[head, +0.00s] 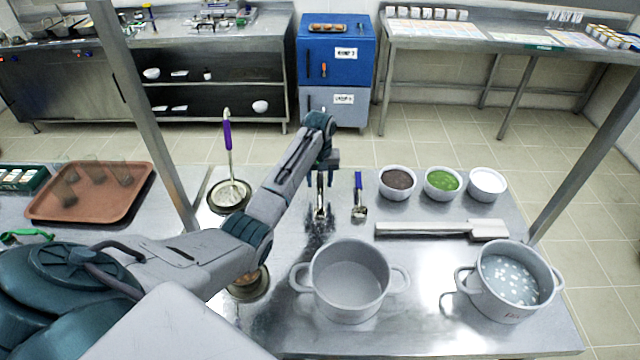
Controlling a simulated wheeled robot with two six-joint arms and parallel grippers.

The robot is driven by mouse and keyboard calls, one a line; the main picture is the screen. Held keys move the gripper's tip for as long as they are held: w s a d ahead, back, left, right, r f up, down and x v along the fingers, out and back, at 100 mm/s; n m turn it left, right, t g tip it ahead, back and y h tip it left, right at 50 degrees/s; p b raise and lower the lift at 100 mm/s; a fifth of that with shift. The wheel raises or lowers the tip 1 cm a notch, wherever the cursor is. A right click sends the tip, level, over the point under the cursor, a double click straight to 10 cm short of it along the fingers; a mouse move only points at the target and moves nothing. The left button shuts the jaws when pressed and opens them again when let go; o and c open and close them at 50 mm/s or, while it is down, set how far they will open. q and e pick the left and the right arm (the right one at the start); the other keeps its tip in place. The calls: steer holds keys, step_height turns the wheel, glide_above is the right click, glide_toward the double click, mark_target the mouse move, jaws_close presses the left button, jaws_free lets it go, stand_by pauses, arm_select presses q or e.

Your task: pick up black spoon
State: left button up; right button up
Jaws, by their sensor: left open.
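My left gripper (325,166) hangs over the far middle of the steel table with its jaws open, pointing down. Right below it lies a utensil with a metal end (320,209), which I take for the black spoon. Its handle end is mostly hidden by the gripper, so I cannot see the handle's colour clearly. Nothing shows held in the jaws, and I cannot tell if they touch the handle. A blue-handled utensil (359,196) lies just to the right. My right gripper is not in view.
A grey pot (350,312) stands in front, and another pot (508,307) with liquid at right. Bowls of dark (398,180), green (442,182) and white (487,182) contents stand behind a long flat tool (440,230). A purple-handled ladle (228,138) and brown tray (90,212) are left.

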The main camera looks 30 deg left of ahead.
mark_target(320, 185)
arm_select(q)
steer(key=shift+f+p, duration=0.35)
steer(key=shift+f, duration=1.3)
steer(key=shift+d, duration=0.1)
jaws_close()
steer(key=shift+w+r, duration=0.1)
steer(key=shift+r, duration=0.05)
